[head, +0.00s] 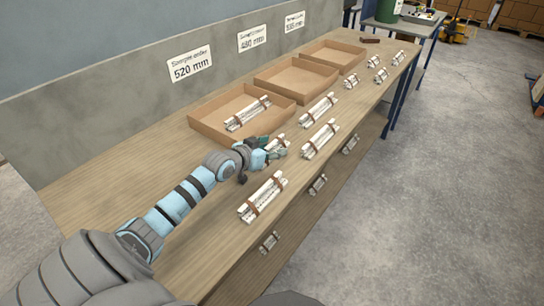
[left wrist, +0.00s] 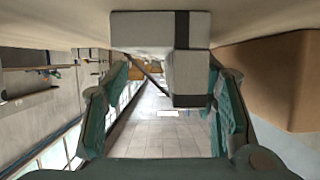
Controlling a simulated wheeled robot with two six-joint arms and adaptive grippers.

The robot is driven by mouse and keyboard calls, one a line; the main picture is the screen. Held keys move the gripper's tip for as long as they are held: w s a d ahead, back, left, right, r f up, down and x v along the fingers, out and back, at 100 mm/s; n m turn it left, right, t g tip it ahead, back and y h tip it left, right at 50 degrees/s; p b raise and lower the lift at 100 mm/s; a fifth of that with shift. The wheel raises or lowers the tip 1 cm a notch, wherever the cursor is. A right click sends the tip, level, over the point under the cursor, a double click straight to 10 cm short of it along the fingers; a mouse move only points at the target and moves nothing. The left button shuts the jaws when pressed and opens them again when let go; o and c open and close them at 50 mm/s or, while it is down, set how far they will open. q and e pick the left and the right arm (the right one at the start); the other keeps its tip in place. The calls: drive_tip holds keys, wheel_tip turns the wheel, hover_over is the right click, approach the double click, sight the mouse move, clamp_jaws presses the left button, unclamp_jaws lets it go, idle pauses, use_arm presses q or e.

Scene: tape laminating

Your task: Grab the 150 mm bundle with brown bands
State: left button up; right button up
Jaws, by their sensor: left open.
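My left gripper (head: 268,154) is low over the wooden table, at a white bundle (head: 279,146) that its fingers partly hide. In the left wrist view the fingers of my left gripper (left wrist: 165,88) stand apart on either side of a pale bundle (left wrist: 190,72) with dark bands; I cannot tell whether they touch it. Other white bundles with brown bands lie on the table, among them a near one (head: 262,196), a middle one (head: 320,139) and a farther one (head: 318,109). No length is readable on any bundle. My right gripper is out of view.
An open cardboard box (head: 207,124) holding a bundle (head: 248,113) stands just behind the gripper. Two more boxes (head: 268,82) (head: 325,50) stand farther along. Several small bundles (head: 351,81) lie at the far end. The table's near left part is bare.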

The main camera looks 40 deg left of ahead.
use_arm(q)
drive_tip(key=shift+s+r, duration=0.1)
drive_tip(key=shift+r, duration=0.05)
clamp_jaws()
